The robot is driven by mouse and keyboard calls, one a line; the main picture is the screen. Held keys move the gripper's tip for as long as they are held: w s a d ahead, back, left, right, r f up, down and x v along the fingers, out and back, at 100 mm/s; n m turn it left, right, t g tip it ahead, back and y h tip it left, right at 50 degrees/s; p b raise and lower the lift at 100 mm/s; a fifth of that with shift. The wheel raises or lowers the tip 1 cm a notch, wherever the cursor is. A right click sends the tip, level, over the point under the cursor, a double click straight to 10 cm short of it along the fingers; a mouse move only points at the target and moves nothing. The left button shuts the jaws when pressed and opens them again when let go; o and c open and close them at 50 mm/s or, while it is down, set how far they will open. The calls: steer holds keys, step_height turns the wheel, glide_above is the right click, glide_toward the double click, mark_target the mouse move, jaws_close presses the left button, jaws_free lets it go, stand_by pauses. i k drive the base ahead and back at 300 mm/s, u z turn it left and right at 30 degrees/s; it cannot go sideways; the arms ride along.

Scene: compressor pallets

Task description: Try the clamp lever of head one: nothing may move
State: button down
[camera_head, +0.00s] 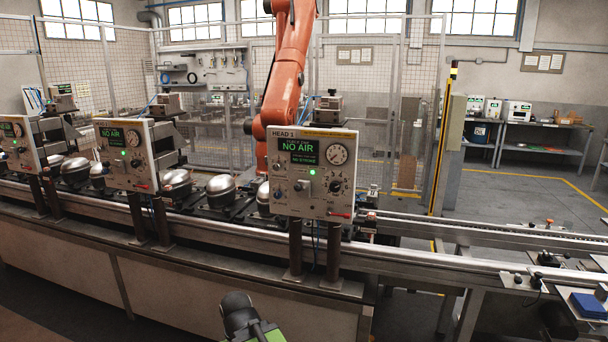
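The head one panel (318,160) is a pale box labelled HEAD 1, standing on two dark posts at the line's front edge. Its screen reads NO AIR, a green lamp is lit, and a round gauge sits at its right. A small light-coloured lever or switch (302,186) is on its lower left face. A red-tipped handle (341,215) sticks out at its lower right corner; I cannot tell which one is the clamp lever. My gripper (239,311), a dark end with a green part behind it, is at the bottom edge, well below and apart from the panel. Its fingers cannot be made out.
Two similar NO AIR panels (126,153) (17,143) stand to the left. Rounded metal compressors (221,187) sit on the line behind. An orange robot arm (287,70) rises behind head one. The rail (470,262) runs right to a bench with a blue block (588,305).

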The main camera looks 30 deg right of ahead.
mark_target(298, 187)
steer(key=i, duration=1)
steer(key=u, duration=0.4)
